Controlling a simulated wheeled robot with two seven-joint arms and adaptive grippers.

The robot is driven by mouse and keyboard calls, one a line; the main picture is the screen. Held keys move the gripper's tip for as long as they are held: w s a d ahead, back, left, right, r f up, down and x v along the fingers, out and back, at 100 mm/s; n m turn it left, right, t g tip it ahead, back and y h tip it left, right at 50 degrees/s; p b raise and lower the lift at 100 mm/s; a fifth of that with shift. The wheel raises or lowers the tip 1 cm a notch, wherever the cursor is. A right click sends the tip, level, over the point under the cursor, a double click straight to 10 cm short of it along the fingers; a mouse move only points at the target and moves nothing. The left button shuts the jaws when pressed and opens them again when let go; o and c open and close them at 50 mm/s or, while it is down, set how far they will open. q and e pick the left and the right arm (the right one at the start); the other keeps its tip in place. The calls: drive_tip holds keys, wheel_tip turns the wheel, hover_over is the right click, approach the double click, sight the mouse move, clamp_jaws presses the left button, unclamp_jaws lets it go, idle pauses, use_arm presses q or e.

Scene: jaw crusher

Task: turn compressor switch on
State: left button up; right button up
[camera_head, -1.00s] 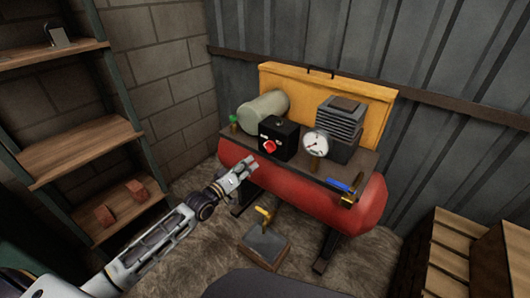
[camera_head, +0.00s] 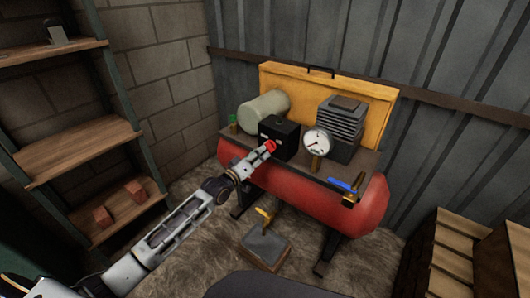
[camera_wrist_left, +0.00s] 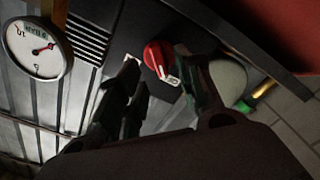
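The compressor is a red tank (camera_head: 300,193) with a dark top plate. On the plate sits a black switch box (camera_head: 290,139) with a red rotary knob (camera_head: 271,145) on its front. My left gripper (camera_head: 262,153) is right in front of the knob and partly covers it. In the left wrist view the red knob (camera_wrist_left: 157,59) shows between and just beyond the two spread dark fingers. The gripper is open; whether a finger touches the knob I cannot tell. My right gripper is not in view.
A round gauge (camera_head: 317,142) and a finned motor block (camera_head: 342,120) stand right of the box. A pale cylinder (camera_head: 263,109) and a small green-topped fitting (camera_head: 232,122) are at its left. A pedestal with a yellow lever (camera_head: 265,216) stands on the floor below.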

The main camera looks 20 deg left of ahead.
sight(269, 147)
use_arm(q)
drive_tip(key=shift+b+x, duration=0.55)
drive_tip(key=shift+x, duration=1.5)
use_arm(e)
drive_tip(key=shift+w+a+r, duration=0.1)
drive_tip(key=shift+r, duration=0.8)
use_arm(q)
clamp_jaws()
